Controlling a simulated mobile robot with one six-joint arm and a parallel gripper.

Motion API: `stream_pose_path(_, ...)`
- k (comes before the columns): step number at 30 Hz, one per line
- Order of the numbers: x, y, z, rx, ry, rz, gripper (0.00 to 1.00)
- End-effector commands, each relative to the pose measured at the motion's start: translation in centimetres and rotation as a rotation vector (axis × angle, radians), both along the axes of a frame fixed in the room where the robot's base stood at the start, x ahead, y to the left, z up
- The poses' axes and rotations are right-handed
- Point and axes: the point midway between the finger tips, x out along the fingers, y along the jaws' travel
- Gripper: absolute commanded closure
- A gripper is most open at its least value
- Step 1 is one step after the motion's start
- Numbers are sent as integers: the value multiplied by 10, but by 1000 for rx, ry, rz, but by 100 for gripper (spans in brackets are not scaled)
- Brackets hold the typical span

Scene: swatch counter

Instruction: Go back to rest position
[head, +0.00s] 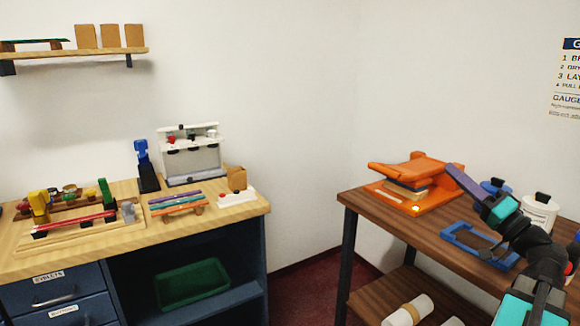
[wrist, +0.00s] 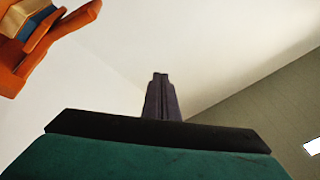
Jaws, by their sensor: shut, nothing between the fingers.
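My gripper (head: 451,169) shows in the head view above the brown table on the right, its purple fingers pointing up and to the left. It is just right of the orange press, and I cannot tell the exact gap. In the wrist view my gripper (wrist: 160,77) stands upright in the middle with its fingers together and nothing between them. Behind them are only bare wall and ceiling.
The orange press (head: 422,173) also shows in the wrist view (wrist: 38,38). A blue frame (head: 465,243) lies below my gripper. A white jar (head: 540,212) stands beside my arm. A wooden counter (head: 100,255) with tools is at left; floor lies between.

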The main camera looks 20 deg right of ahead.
Motion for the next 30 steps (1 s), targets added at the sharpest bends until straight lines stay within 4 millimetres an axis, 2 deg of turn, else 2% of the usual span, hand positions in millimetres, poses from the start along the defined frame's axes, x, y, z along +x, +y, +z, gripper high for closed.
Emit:
stream_pose_path(3, 34, 21, -21, 31, 39, 58, 100)
stream_pose_path(11, 100, 76, -81, 81, 154, 177, 100)
stream_pose_path(18, 151, 144, -147, 108, 295, 293, 100)
stream_pose_path(24, 179, 211, -209, 116, 434, 396, 100)
stream_pose_path(30, 192, 284, -274, 108, 589, 500, 100)
